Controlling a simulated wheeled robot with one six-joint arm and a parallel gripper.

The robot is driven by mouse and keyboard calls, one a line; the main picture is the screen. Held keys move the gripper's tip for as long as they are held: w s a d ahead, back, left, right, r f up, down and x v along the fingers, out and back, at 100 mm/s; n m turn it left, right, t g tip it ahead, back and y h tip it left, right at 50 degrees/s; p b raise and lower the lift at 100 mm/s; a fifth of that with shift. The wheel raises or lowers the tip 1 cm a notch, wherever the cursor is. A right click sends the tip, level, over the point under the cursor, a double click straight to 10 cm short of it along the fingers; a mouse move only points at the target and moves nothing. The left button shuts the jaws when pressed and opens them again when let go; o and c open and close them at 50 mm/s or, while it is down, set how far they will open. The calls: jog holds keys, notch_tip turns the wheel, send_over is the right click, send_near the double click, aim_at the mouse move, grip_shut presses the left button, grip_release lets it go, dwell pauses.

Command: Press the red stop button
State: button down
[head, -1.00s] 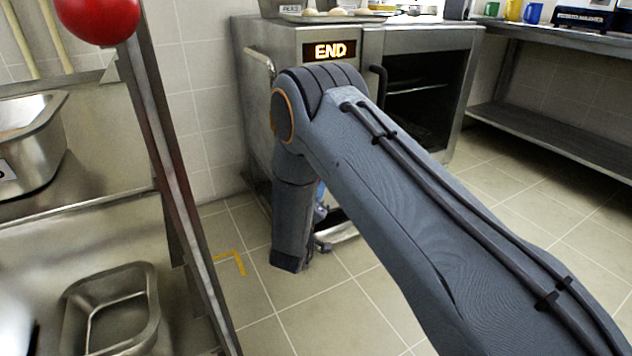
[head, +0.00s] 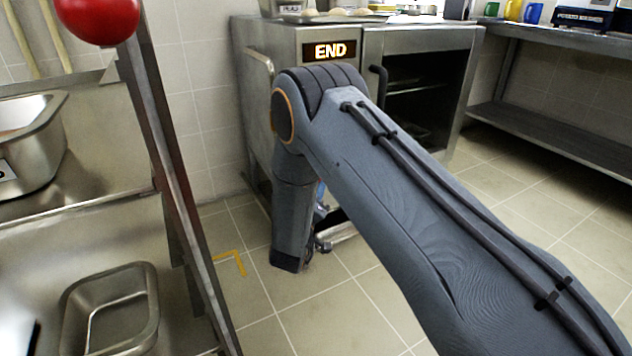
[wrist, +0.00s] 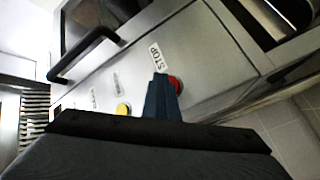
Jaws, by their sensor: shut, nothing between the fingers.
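The red stop button (wrist: 177,84) shows in the wrist view on the metal front panel, beside a white label reading STOP (wrist: 158,56). My gripper (wrist: 160,80) is shut and empty, its fingertips overlapping the button's left side in that view. I cannot tell whether they touch it. The oven (head: 345,30) carries a lit display reading END (head: 331,51).
A yellow button (wrist: 123,109) sits on the same panel, left of the red one. The oven has a dark handle (wrist: 84,53). A metal rack with pans (head: 110,310) stands at the left of the head view. Tiled floor (head: 340,310) is clear around my arm.

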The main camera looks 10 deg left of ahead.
jog(key=shift+w, duration=0.1)
jog(key=shift+w+a, duration=0.2)
jog(key=shift+w, duration=0.1)
jog(key=shift+w+a, duration=0.25)
jog(key=shift+w, duration=0.05)
dwell(1.1)
jog(key=shift+s+d+p, duration=0.45)
jog(key=shift+s+p, duration=0.15)
jog(key=shift+s, duration=0.1)
jog(key=s+d+p, duration=0.1)
jog(key=s, duration=0.1)
jog(key=s+d+p, duration=0.1)
jog(key=s+p, duration=0.1)
jog(key=shift+d, duration=0.4)
dwell(0.6)
